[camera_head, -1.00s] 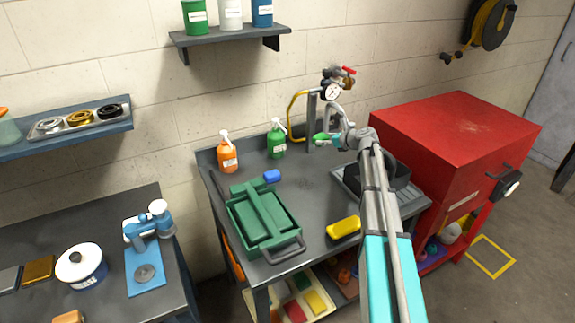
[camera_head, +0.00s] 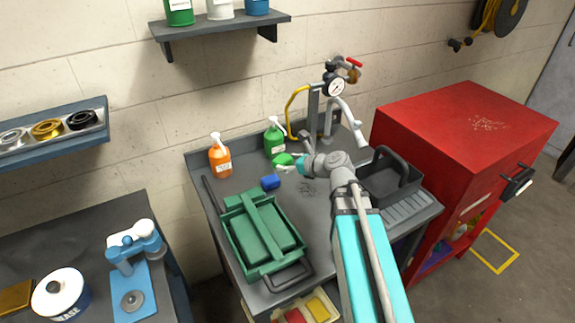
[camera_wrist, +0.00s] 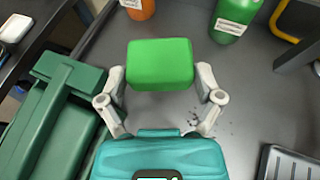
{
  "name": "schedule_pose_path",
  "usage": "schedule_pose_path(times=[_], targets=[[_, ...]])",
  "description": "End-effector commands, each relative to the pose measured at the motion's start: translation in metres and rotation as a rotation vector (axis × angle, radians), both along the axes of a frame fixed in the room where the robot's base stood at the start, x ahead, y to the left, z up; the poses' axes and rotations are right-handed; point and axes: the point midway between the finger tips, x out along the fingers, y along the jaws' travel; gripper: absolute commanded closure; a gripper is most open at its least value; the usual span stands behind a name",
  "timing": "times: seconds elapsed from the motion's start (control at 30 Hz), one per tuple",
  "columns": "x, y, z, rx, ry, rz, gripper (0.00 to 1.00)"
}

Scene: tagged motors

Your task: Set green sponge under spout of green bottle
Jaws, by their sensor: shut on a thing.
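My gripper (camera_wrist: 160,88) is shut on the green sponge (camera_wrist: 160,62), with one finger at each side of it in the wrist view. In the head view the sponge (camera_head: 282,159) shows at the end of my arm, just in front of the green bottle (camera_head: 274,140). The green bottle stands upright at the back of the bench and has a white pump spout. In the wrist view the bottle (camera_wrist: 236,14) is beyond the sponge to the right, apart from it, with its top cut off. Whether the sponge touches the bench is unclear.
An orange bottle (camera_head: 219,158) stands left of the green one. The tap with gauge (camera_head: 334,95) rises at the right, behind a dark caddy (camera_head: 388,180).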

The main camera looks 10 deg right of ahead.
Motion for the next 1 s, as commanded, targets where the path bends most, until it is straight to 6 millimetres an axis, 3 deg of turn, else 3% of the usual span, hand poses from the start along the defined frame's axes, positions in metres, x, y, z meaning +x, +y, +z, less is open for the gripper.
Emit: schedule_pose_path(times=[0.47,0.67,1.0], targets=[[0.004,-0.006,-0.003,0.0,0.0,-0.01,0.41],[0.026,-0.012,-0.014,0.0,0.0,-0.011,0.41],[0.084,-0.026,-0.041,0.0,0.0,-0.011,0.41]])
